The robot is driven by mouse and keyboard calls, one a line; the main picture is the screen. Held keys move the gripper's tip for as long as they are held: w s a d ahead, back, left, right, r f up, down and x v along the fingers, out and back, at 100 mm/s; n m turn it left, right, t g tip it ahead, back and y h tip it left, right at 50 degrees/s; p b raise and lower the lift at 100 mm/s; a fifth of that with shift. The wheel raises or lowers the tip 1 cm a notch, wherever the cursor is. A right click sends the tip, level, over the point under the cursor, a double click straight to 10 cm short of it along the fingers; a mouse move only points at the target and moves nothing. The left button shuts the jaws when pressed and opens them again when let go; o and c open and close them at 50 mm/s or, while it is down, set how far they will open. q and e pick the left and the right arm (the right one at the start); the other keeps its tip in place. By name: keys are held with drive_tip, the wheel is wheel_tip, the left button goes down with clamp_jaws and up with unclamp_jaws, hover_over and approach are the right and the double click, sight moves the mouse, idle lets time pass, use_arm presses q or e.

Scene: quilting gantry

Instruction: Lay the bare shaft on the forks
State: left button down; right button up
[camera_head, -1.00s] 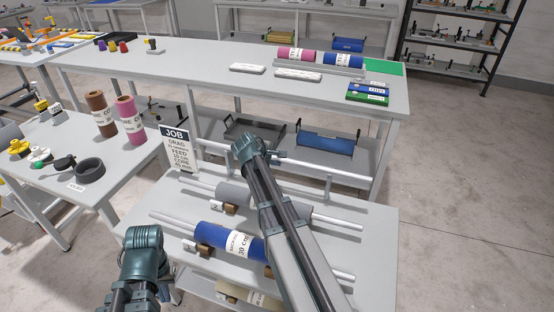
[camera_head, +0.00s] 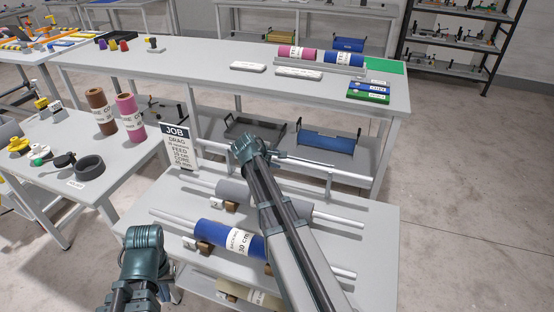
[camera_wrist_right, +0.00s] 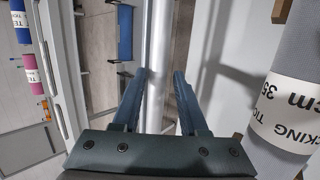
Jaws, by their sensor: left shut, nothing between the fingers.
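The bare shaft (camera_head: 350,175) is a thin silvery bar near the back edge of the grey gantry table (camera_head: 375,215). In the right wrist view the shaft (camera_wrist_right: 159,40) runs upright through the picture, between the two blue fingers of my right gripper (camera_wrist_right: 160,76). The fingertips lie close on both sides; I cannot tell whether they press on it. In the head view my right gripper (camera_head: 248,148) is over the table's back, its fingers hidden. My left gripper (camera_head: 143,237) is at the table's front left, shut and empty. I cannot clearly make out the forks.
A grey roll (camera_head: 234,191) and a blue roll (camera_head: 217,234), each on a shaft, lie across the gantry table near brown blocks. A JOB sign (camera_head: 176,147) stands at its back left corner.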

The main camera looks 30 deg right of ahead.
drive_tip(key=shift+w+d+r, duration=0.15)
drive_tip(key=shift+w+d, duration=0.1)
drive_tip(key=shift+d, duration=0.05)
drive_tip(key=shift+r, duration=0.1)
drive_tip(key=p+v, duration=0.9)
drive_tip(key=v, duration=0.5)
drive_tip(key=shift+s+a+f+p, duration=0.15)
drive_tip(key=shift+s+f+p, duration=0.1)
drive_tip(key=shift+p, duration=0.15)
drive_tip(key=s+a+f+m+g+y+p, duration=0.1)
drive_tip(key=s+a+f+g+y, duration=0.1)
drive_tip(key=s+a, duration=0.8)
drive_tip(key=s+a+f+m+g+y+p, duration=0.1)
drive_tip(key=s+a+y, duration=0.4)
drive_tip(key=s+a, duration=0.6)
drive_tip(key=a+m+g, duration=0.1)
drive_tip(key=a, duration=0.5)
drive_tip(key=shift+f+p, duration=0.35)
drive_tip(key=shift+p, duration=0.05)
drive_tip(key=shift+s, duration=0.1)
